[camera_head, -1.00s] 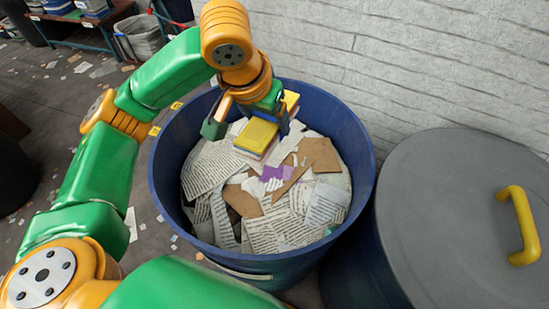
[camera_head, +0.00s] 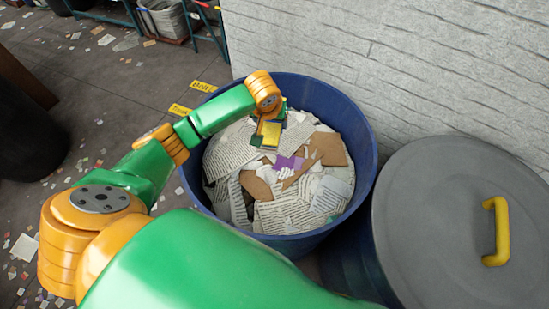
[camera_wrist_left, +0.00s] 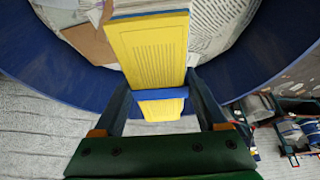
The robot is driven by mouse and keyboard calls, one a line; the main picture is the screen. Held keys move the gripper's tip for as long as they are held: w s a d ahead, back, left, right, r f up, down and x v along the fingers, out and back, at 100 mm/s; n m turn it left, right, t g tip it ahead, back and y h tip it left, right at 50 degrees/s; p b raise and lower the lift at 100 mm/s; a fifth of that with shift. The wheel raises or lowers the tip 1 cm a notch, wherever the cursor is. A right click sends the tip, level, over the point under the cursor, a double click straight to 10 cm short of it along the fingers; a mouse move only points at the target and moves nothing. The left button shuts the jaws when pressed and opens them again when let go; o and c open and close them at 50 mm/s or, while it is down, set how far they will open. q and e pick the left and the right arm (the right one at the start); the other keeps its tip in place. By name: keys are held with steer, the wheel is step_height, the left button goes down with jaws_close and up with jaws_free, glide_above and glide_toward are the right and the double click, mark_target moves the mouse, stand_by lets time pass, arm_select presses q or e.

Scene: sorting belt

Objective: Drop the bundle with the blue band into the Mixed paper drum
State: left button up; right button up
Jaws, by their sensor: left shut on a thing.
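My left gripper (camera_head: 268,127) is shut on a bundle (camera_head: 271,138) with a yellow printed top, inside the mouth of the blue drum (camera_head: 364,150), near its far side. In the left wrist view the bundle (camera_wrist_left: 153,50) shows a blue band (camera_wrist_left: 162,93) across it between the two fingers. I cannot tell whether the bundle touches the paper beneath. The drum holds loose printed sheets (camera_head: 290,217), brown card and a purple piece. No label shows on the drum. My right gripper is not in view.
A second drum with a grey lid (camera_head: 440,210) and yellow handle (camera_head: 497,232) stands close at the right. A white brick wall (camera_head: 400,60) rises behind. Paper scraps litter the floor at left, with yellow floor labels (camera_head: 202,86) beside the drum.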

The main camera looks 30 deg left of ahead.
arm_select(q)
steer(key=shift+f, duration=0.15)
steer(key=o, duration=1.6)
steer(key=shift+c, duration=0.2)
steer(key=b+v, duration=0.1)
steer(key=v, duration=0.6)
steer(key=shift+s+d, duration=0.1)
steer(key=shift+s, duration=0.05)
